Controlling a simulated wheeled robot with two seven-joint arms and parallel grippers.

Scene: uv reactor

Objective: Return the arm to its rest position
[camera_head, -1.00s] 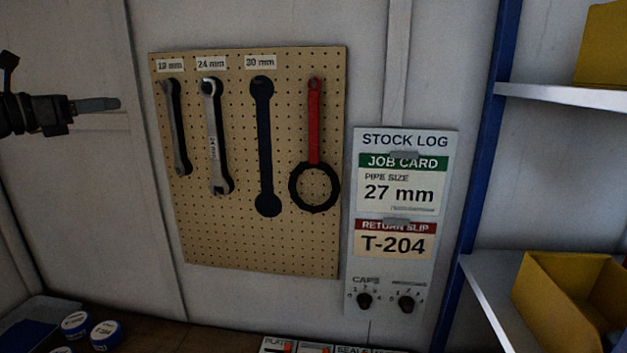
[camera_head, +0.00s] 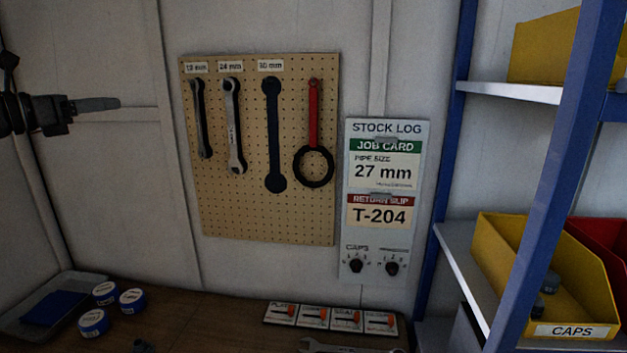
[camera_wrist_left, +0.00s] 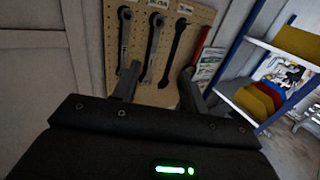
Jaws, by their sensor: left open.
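My left gripper (camera_head: 98,104) is at the far left of the head view, held up in the air in front of the wall and to the left of the pegboard. In the left wrist view its two fingers (camera_wrist_left: 158,88) are apart with nothing between them. My right gripper is not in view.
A stock log panel (camera_head: 385,230) hangs right of the pegboard. The blue-framed shelf (camera_head: 510,91) at right holds a yellow CAPS bin (camera_head: 540,290).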

